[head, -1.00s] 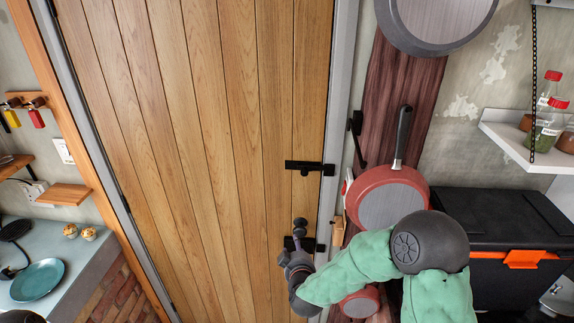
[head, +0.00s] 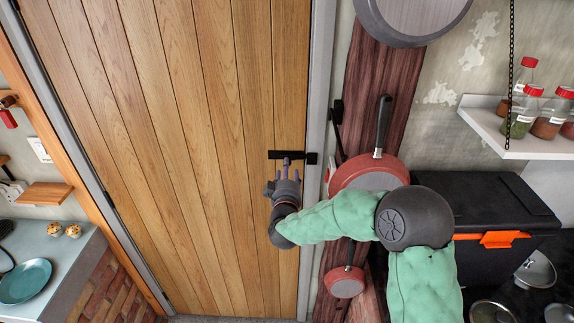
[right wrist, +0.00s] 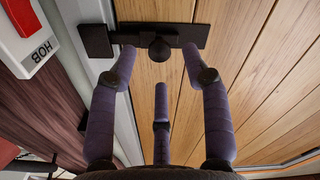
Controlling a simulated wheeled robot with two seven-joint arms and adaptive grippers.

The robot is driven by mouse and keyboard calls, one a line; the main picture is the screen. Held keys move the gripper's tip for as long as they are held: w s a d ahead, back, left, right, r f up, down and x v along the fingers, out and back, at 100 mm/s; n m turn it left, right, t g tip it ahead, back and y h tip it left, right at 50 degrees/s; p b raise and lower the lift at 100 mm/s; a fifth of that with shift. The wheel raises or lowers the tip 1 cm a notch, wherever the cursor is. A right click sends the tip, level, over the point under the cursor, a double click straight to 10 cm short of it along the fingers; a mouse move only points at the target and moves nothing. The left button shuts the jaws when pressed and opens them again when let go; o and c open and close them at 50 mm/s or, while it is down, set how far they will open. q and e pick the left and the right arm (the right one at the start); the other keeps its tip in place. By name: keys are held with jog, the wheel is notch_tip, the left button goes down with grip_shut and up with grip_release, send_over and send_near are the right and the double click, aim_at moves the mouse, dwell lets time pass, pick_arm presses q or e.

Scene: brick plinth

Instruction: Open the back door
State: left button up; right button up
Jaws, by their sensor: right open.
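The back door (head: 190,130) is made of vertical wooden planks and sits shut in a grey frame (head: 319,80). A black slide bolt (head: 274,155) is fixed near its right edge and reaches toward a black catch (head: 312,158) on the frame. In the right wrist view the bolt (right wrist: 187,36) has a round knob (right wrist: 159,49). My right gripper (head: 286,167) is just below the bolt. Its fingers (right wrist: 160,66) are spread open, with the knob between the two outer tips; I cannot tell whether they touch it. The lower black fitting is hidden behind my right arm. My left gripper is out of view.
Red pans (head: 369,174) hang on a dark board right of the frame. A black box with an orange latch (head: 503,239) and a shelf of jars (head: 510,130) are farther right. A counter with a teal plate (head: 25,281) is at the left.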

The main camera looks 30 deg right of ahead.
aim_at(296, 159)
jog(key=shift+x, duration=1.85)
grip_shut()
